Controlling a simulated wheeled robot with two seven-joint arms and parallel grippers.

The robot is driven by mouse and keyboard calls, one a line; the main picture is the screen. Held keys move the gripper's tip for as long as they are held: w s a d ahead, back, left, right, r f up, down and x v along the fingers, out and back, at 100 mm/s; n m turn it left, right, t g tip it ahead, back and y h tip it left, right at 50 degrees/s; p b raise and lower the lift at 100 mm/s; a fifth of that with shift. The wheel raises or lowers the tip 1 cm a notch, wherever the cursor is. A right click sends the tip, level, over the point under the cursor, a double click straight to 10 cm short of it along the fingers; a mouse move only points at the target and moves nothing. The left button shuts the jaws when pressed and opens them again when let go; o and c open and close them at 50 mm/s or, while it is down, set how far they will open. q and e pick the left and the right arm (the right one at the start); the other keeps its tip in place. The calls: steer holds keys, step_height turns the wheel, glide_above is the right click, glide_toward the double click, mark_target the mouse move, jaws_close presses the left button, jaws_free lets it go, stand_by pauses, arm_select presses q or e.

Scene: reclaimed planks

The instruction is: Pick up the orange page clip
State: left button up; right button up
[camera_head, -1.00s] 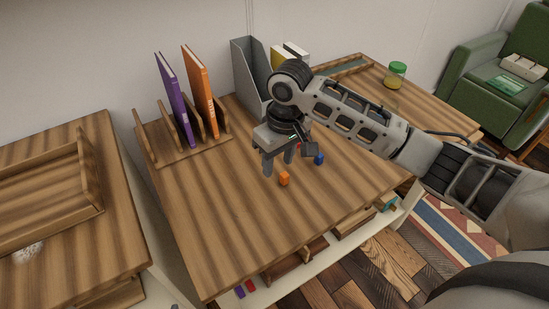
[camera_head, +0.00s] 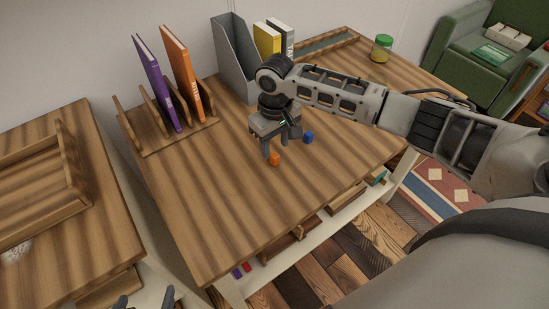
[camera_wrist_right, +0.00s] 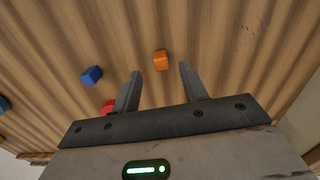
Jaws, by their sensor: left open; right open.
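The orange page clip (camera_head: 274,159) is a small block on the wooden desk, just in front of my right gripper (camera_head: 275,147) in the head view. In the right wrist view the orange clip (camera_wrist_right: 160,60) lies between the lines of the two fingers, near the tips. My right gripper (camera_wrist_right: 160,72) is open and empty, with fingers pointing down at the desk; whether they touch it I cannot tell. My left gripper (camera_head: 147,299) is open at the bottom edge of the head view, mostly cut off, far from the clip.
A blue clip (camera_head: 308,137) lies right of the orange one. A red clip (camera_wrist_right: 108,106) is partly hidden by a finger. A book rack (camera_head: 150,135) with purple and orange books, a grey file holder (camera_head: 230,60) and a jar (camera_head: 381,48) stand further back. The desk's front is clear.

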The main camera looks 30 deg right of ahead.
mark_target(274, 155)
steer(key=shift+f, duration=2.4)
steer(key=shift+a, duration=0.1)
jaws_close()
